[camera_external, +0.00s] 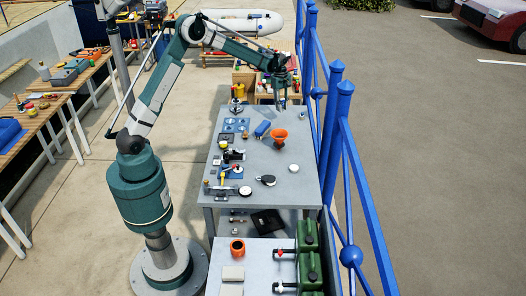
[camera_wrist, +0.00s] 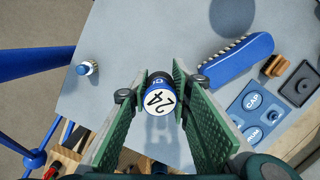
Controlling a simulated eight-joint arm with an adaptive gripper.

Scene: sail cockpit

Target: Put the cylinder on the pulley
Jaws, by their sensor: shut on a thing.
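My gripper (camera_wrist: 160,92) is shut on a short cylinder (camera_wrist: 158,98) with a white end marked 24, a blue band and a dark far part. The cylinder sits between the two green finger pads, its marked end facing the wrist camera. In the external view, my gripper (camera_external: 283,102) is over the far right part of the grey table (camera_external: 225,170), near the blue railing; the cylinder is too small to make out there. I cannot tell for sure which thing is the pulley; a black-and-white rounded piece (camera_external: 266,180) lies on the near half of the table.
An orange funnel-like piece (camera_external: 279,138) and a blue brush (camera_wrist: 235,62) lie near my gripper. A blue-and-white piece (camera_wrist: 86,68) stands left in the wrist view. A white disc (camera_external: 294,168) lies right. Blue railing (camera_external: 335,130) borders the table. Small parts crowd its left side.

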